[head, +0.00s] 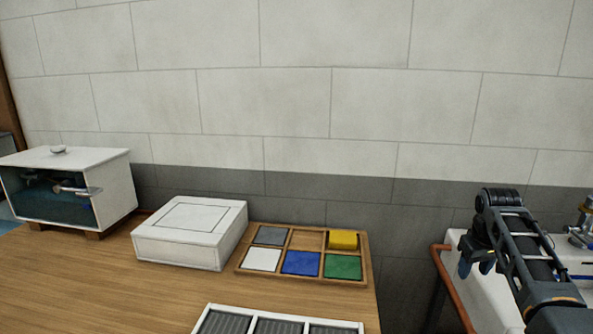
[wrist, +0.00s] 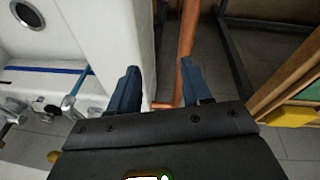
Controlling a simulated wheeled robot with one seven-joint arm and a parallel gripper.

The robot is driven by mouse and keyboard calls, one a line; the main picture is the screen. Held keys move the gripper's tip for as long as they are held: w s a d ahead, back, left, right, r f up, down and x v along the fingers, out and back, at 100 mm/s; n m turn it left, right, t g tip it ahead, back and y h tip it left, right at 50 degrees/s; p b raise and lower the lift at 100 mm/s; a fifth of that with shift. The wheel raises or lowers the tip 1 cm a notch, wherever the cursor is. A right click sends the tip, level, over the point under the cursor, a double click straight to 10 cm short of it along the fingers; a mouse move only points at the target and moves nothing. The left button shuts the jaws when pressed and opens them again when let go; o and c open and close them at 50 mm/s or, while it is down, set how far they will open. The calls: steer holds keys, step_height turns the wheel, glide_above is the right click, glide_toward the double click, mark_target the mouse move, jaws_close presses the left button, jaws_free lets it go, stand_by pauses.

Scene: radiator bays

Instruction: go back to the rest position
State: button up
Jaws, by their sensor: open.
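My gripper (head: 477,264) hangs at the right of the head view, over the left side of the white basin unit and its copper pipe. In the wrist view my gripper (wrist: 164,88) shows two blue fingers standing apart, with nothing between them. Below the gap lie the white unit's edge, the copper pipe and the grey floor. My arm reaches up from the lower right and bends down at the gripper.
A wooden table (head: 70,285) fills the left. On it stand a white cabinet (head: 115,185), a white box (head: 185,250), a wooden tray (head: 372,270) with coloured squares, and a slotted rack (head: 360,328). The copper pipe (head: 452,285) edges the white basin unit (head: 480,300) at right.

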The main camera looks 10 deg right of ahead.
steer(key=s+a+f+t, duration=0.2)
steer(key=s+a+f, duration=0.3)
steer(key=a+f, duration=0.3)
steer(key=s+a+f+t, duration=0.1)
steer(key=s+a+f, duration=0.35)
steer(key=f, duration=0.45)
steer(key=s+a+f+t, duration=0.2)
steer(key=s+a, duration=0.4)
steer(key=s, duration=0.2)
steer(key=s+a+f+t, duration=0.1)
steer(key=s+a+f, duration=0.1)
steer(key=s+a, duration=0.45)
steer(key=s+a+r+t, duration=0.2)
steer(key=s+r, duration=0.3)
steer(key=s, duration=0.5)
steer(key=s+a+r+t, duration=0.2)
steer(key=s+r, duration=0.3)
steer(key=s, duration=0.4)
steer(key=s+r+t+y, duration=0.1)
steer(key=s+r, duration=0.4)
steer(key=r, duration=0.3)
steer(key=s+a+r+n+t, duration=0.1)
steer(key=s+r, duration=0.5)
steer(key=r, duration=0.3)
steer(key=shift+r+t+y, duration=0.25)
steer(key=shift+t+y, duration=0.05)
steer(key=shift+y, duration=0.1)
